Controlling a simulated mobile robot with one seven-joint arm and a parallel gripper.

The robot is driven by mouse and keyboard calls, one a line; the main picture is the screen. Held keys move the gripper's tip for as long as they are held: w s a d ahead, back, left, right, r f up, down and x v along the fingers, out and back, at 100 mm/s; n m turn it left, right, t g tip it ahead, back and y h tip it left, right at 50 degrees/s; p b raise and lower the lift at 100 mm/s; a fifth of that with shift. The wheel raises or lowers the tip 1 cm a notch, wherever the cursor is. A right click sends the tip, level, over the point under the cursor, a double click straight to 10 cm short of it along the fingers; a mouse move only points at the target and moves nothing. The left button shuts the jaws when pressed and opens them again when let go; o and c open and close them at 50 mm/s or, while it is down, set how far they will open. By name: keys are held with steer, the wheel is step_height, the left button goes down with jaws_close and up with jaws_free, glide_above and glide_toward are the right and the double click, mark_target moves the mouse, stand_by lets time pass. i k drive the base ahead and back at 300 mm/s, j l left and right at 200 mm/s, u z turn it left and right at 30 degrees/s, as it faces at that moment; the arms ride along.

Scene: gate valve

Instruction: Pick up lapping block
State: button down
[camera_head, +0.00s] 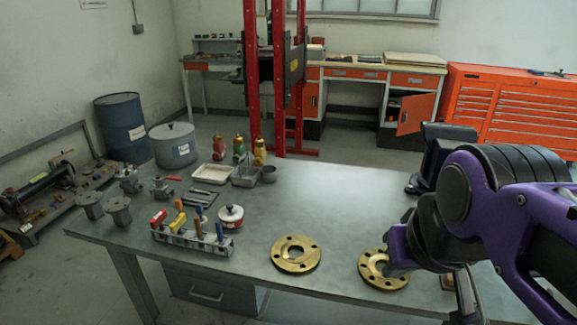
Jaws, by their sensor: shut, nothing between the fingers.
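I cannot pick out the lapping block with certainty; my arm hides part of the right side of the bench. Two brass rings with bolt holes lie flat on the bench, one in the front middle (297,254) and one further right (378,277). My purple and black arm reaches in from the right. My gripper (392,268) is shut and empty at the right brass ring, covering part of it. Its fingertips are hard to make out, and I cannot tell whether they touch the ring.
The grey bench (330,205) has free room in its middle. A rack of coloured-handled tools (192,241), a white tin (230,217), a tray (212,173) and several valve parts stand on its left. A dark vise (440,150) stands behind my arm.

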mark_target(446, 282)
steer(key=z, duration=1.05)
steer(key=l+u, duration=0.1)
steer(key=u, duration=0.15)
steer(key=i+z, duration=0.25)
steer(key=k+j, duration=0.05)
